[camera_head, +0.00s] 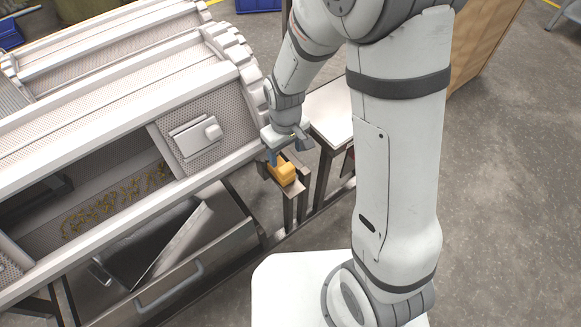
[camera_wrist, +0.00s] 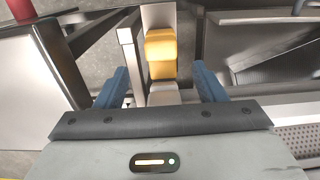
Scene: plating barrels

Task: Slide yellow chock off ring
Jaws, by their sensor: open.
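The yellow chock (camera_head: 283,174) sits on a narrow metal post at the right end of the barrel, by its toothed ring (camera_head: 238,62). In the wrist view the chock (camera_wrist: 161,54) is a blocky, stepped yellow piece straight ahead. My gripper (camera_head: 289,156) is just above and beside the chock. In the wrist view my gripper (camera_wrist: 164,86) is open, with one blue finger left of the chock's line and one right. The fingers do not touch the chock. Whether the chock touches the ring is hidden.
The perforated barrel (camera_head: 120,85) with a latched hatch (camera_head: 195,136) fills the left. Small golden parts (camera_head: 110,208) lie inside it. A metal drawer (camera_head: 190,270) is below. A white-topped table (camera_head: 330,112) stands close right of my gripper. Open grey floor (camera_head: 500,190) lies farther right.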

